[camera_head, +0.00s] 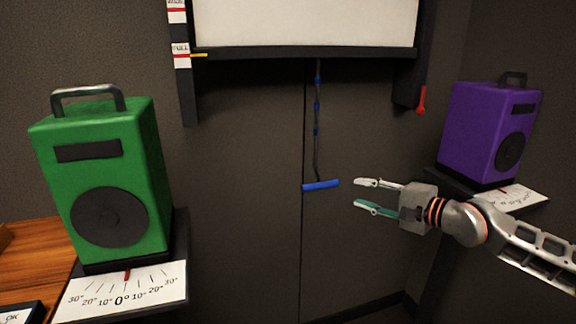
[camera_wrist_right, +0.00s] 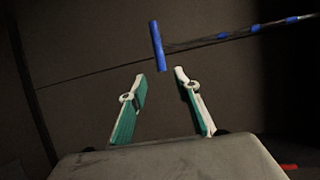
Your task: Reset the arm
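My right gripper (camera_head: 367,195) reaches in from the right in the head view, with its two fingers apart and nothing between them. In the right wrist view the open fingers (camera_wrist_right: 158,82) point toward a blue bar handle (camera_wrist_right: 157,46). The handle (camera_head: 321,185) hangs on a dark cord with blue bands (camera_head: 317,105) below the white board. It lies just left of the fingertips in the head view, apart from them. My left gripper is not in view.
A green speaker (camera_head: 110,180) stands on a dial-marked stand (camera_head: 125,290) at left. A purple speaker (camera_head: 488,130) stands on a similar stand (camera_head: 510,198) at right. A white board (camera_head: 305,22) with a dark lower edge is above. A red marker (camera_head: 421,100) sits on its right post.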

